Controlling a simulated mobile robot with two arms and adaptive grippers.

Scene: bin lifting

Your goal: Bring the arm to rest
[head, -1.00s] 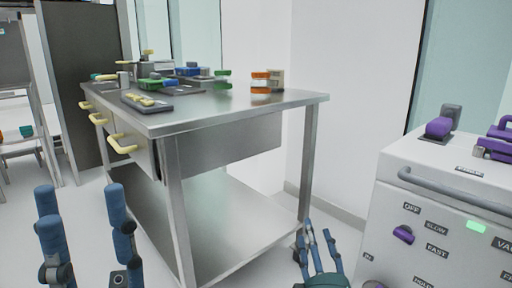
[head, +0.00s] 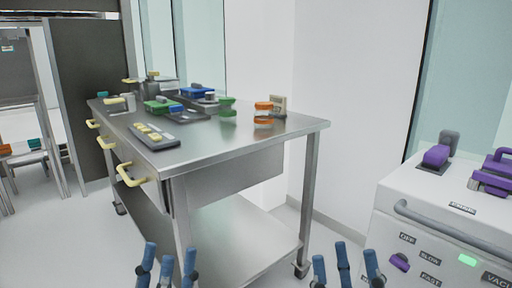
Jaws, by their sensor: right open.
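My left gripper (head: 167,266) shows at the bottom of the head view, left of the middle. Its blue fingers point up and stand apart, with nothing between them. My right gripper (head: 345,268) shows at the bottom, right of the middle. Its blue fingers are spread and empty. Both grippers appear in front of the steel table and touch nothing that I can see. The arms behind the fingers are out of the picture.
A steel table (head: 240,140) with yellow drawer handles (head: 131,175) and a lower shelf stands ahead. It carries a keypad-like tray (head: 154,137), green containers (head: 227,107) and an orange-lidded jar (head: 263,114). A white machine (head: 440,225) with purple latches stands at the right.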

